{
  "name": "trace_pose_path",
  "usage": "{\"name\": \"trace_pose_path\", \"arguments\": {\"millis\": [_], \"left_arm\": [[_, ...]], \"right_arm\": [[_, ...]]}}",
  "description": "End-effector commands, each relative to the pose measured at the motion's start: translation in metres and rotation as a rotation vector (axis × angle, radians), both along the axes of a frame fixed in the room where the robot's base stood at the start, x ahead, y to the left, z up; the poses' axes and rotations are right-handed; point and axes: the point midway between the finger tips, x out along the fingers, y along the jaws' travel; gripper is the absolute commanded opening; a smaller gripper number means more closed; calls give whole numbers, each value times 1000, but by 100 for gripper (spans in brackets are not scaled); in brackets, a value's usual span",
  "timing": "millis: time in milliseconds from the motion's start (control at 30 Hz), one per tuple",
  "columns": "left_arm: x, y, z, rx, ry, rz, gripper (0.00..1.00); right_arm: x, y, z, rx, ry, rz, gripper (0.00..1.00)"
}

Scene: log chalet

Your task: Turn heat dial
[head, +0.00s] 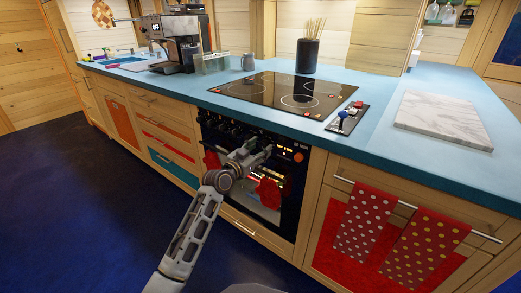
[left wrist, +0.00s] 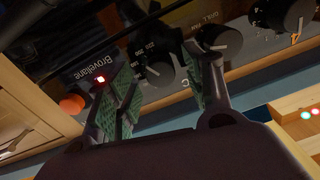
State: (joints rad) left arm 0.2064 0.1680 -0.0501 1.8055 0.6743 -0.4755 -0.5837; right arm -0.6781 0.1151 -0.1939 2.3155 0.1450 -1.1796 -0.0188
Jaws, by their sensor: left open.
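The black oven (head: 285,215) is set in the wooden cabinets under the blue counter. Its control panel has several black dials along the top. In the left wrist view, a dial with numbers around it (left wrist: 155,66) lies between the ends of my left gripper's fingers (left wrist: 163,78). The fingers have green pads and are open; I cannot tell if either touches the dial. Another dial (left wrist: 216,42) is just past the right finger, partly covered by it. In the head view, my left gripper (head: 259,152) is in front of the oven panel and hides part of it. My right gripper is not in view.
Red cloths (head: 268,193) hang on the oven front. A round orange part (head: 298,157) is at the panel's right end. A cooktop (head: 290,91) lies above on the counter (head: 225,101). Dotted towels (head: 360,222) hang at the right. The blue floor (head: 70,190) at left is clear.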

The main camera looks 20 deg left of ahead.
Motion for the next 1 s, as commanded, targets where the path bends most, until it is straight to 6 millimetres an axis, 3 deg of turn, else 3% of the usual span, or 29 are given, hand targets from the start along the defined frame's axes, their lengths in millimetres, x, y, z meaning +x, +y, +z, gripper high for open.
{"name": "trace_pose_path", "arguments": {"millis": [567, 900, 1000], "left_arm": [[9, -3, 0, 1, 0, 0, 51], [9, -3, 0, 1, 1, 0, 7], [9, -3, 0, 0, 1, -1, 6]], "right_arm": [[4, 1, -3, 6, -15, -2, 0], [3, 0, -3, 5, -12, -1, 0], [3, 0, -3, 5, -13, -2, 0]]}}
